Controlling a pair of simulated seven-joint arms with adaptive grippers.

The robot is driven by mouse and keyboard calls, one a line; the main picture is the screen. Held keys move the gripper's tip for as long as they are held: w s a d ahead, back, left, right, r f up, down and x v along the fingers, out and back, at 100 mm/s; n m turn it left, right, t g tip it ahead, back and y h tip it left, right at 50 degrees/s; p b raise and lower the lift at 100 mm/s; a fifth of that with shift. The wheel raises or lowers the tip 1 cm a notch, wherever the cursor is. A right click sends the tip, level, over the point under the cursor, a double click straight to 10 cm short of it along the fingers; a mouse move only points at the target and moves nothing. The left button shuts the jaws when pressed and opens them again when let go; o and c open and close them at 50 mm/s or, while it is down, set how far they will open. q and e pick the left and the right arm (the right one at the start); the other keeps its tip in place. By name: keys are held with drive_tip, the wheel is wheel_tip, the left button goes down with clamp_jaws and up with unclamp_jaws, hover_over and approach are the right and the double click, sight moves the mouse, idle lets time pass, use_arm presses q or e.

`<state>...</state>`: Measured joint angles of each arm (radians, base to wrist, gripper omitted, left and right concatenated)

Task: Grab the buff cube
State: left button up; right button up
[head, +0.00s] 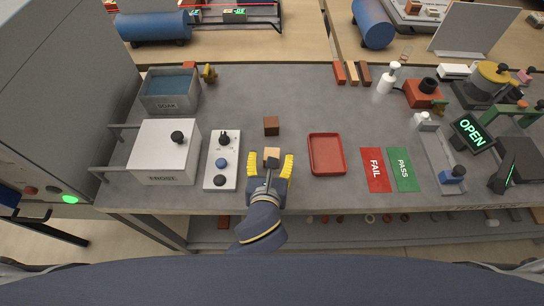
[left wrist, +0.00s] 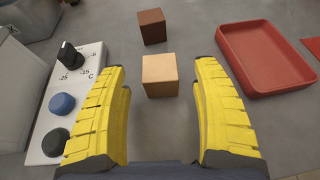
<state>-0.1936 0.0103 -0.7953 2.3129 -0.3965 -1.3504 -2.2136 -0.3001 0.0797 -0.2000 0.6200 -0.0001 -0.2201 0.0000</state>
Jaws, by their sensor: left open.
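The buff cube (head: 272,153) stands on the grey bench. In the left wrist view the buff cube (left wrist: 160,75) sits just ahead of the fingertips, centred between them. My left gripper (head: 271,160) is open, with its yellow ribbed fingers apart, one on each side of the line to the cube. In the left wrist view the left gripper (left wrist: 160,80) holds nothing, and I see a gap between each finger and the cube. My right gripper is not in view.
A brown cube (head: 271,126) stands just behind the buff one. A red tray (head: 327,154) lies to the right, and a white control panel (head: 222,161) with knobs lies to the left. FAIL (head: 375,169) and PASS (head: 404,169) mats lie further right.

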sight(272, 154)
use_arm(q)
drive_tip(key=shift+x, duration=1.65)
drive_tip(key=c, duration=1.4)
